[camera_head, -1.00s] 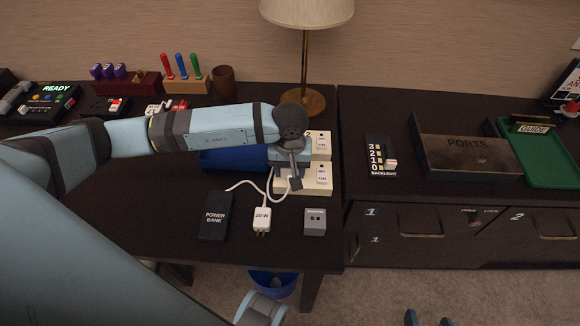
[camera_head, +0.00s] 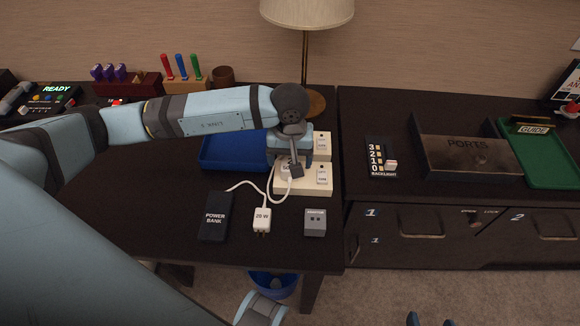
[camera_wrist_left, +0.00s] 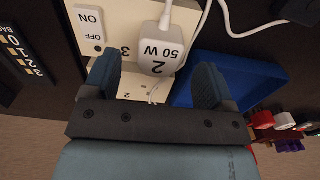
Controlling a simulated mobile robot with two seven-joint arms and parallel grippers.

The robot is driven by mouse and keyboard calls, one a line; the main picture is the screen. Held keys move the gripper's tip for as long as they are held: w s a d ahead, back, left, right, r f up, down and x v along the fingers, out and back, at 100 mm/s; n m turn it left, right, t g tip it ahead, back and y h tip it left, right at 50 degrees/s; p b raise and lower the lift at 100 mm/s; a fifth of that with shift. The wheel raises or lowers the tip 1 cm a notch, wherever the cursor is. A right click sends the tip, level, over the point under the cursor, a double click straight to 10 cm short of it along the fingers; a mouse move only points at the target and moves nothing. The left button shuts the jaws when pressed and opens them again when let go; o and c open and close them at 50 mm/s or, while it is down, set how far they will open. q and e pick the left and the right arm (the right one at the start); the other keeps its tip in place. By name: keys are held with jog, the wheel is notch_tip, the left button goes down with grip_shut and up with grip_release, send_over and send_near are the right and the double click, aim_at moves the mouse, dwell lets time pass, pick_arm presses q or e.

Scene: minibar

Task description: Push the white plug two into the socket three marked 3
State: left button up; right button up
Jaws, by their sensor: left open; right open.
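The white plug two, marked 2 and 50 W (camera_wrist_left: 160,52), shows in the left wrist view, with its cable running away from it. It is at the cream socket block marked 3 (camera_wrist_left: 120,78), beside the 3. I cannot tell whether its prongs are in the socket. My left gripper (camera_wrist_left: 155,82) is open, its fingers to either side of the plug's near end. In the head view my left gripper (camera_head: 290,170) is over the front socket block (camera_head: 312,183) and mostly hides the plug. Fingertips of my right gripper (camera_head: 429,321) show at the bottom edge, apart and empty.
A blue tray (camera_head: 225,152) lies left of the socket blocks. The black power bank (camera_head: 215,217), the white 20 W plug (camera_head: 262,219) and a grey adapter (camera_head: 315,222) lie in front. A lamp (camera_head: 304,60) stands behind. Bare tabletop lies left of the power bank.

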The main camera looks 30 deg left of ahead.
pick_arm(q)
notch_tip(320, 180, up, 9)
dwell(0.4)
